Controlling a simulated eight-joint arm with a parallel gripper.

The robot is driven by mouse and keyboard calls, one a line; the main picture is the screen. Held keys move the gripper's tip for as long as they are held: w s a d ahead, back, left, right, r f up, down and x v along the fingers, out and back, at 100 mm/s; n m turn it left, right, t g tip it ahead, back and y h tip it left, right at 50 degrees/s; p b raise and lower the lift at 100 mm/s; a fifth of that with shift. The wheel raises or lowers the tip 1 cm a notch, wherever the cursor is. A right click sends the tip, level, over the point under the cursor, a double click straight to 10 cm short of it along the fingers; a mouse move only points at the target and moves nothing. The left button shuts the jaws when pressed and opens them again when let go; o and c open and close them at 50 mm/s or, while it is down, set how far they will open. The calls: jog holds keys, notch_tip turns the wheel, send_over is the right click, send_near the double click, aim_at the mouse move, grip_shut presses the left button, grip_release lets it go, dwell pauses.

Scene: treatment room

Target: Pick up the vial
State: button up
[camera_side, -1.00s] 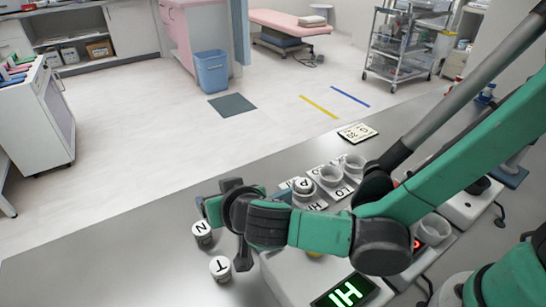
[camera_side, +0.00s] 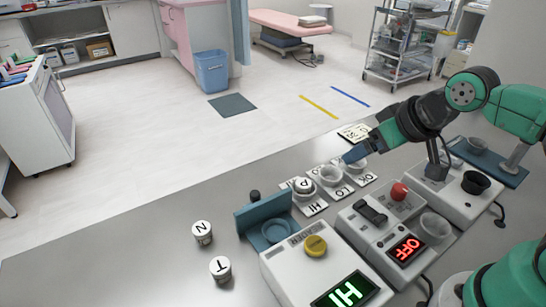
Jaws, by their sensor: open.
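Two white, lidded, vial-like containers stand upright on the grey table at the left: one marked N (camera_side: 202,233) and one marked T (camera_side: 220,268). A third, marked P (camera_side: 303,186), sits in the cup at the HI card. I cannot tell which of them is the vial. My gripper (camera_side: 396,163) is open, its fingers apart, over the back right of the table. One finger is by the cup at the OK card and the other is above the white device. I see nothing held between them. The gripper is well right of N and T.
A blue holder (camera_side: 271,231) stands mid-table, a dark knob-like thing behind it. The front device (camera_side: 315,246) has a yellow button and shows HI. Another device (camera_side: 405,249) shows OFF. The LO cup (camera_side: 330,174) looks empty.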

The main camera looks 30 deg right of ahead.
jog(key=n+g+y, duration=0.5)
jog(key=n+g, duration=0.2)
jog(key=n, duration=1)
send_over(202, 228)
jog(key=d, duration=0.2)
notch_tip(202, 228, down, 8)
jog(key=shift+f, duration=0.1)
jog(key=shift+x, duration=2.8)
jog(key=shift+d, duration=0.15)
grip_shut()
